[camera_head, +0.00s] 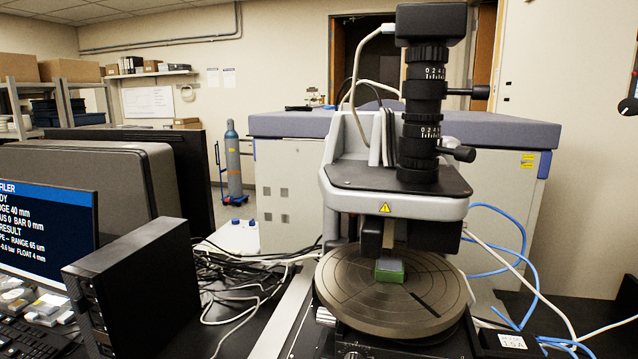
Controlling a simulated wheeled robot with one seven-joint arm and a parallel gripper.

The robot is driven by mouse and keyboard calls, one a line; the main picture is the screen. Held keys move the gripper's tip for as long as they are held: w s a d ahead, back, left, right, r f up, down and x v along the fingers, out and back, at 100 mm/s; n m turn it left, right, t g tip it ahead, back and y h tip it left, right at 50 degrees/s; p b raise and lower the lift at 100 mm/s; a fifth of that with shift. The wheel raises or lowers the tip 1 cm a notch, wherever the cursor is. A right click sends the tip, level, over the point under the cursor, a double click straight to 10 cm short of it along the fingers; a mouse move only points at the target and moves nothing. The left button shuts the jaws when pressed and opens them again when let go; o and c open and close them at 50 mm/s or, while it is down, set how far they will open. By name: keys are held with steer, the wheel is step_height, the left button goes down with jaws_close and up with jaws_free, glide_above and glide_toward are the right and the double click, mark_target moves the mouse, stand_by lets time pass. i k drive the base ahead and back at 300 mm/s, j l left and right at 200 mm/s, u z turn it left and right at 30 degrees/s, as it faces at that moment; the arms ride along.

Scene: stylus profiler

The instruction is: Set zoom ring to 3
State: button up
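The stylus profiler (400,205) stands right of centre with a black upright optical tube (420,95) on its head. The tube carries two rings with white number scales, an upper ring (428,73) and a lower ring (424,131). Each scale seems to start 0, 2, 4. A black lever knob points right from each ring, the upper knob (480,92) and the lower knob (464,154). I cannot tell which ring is the zoom ring, nor read its setting. My gripper is not in view.
A round stage (350,295) with a green block (390,270) sits below the head. A black box (135,290) and a monitor (45,225) stand left. White and blue cables run beside the profiler. A dark rounded part shows at the right edge. Space right of the knobs looks clear.

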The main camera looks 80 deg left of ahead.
mark_target(425, 89)
steer(key=u, duration=3.65)
steer(key=k+z, duration=0.1)
steer(key=k, duration=0.35)
steer(key=z, duration=0.4)
steer(key=l+z, duration=0.1)
steer(key=z, duration=0.3)
steer(key=i+z, duration=0.1)
steer(key=z, duration=0.75)
steer(key=i+z, duration=0.2)
steer(key=i, duration=0.15)
steer(key=j+z, duration=0.45)
steer(key=j, duration=0.55)
steer(key=k, duration=0.05)
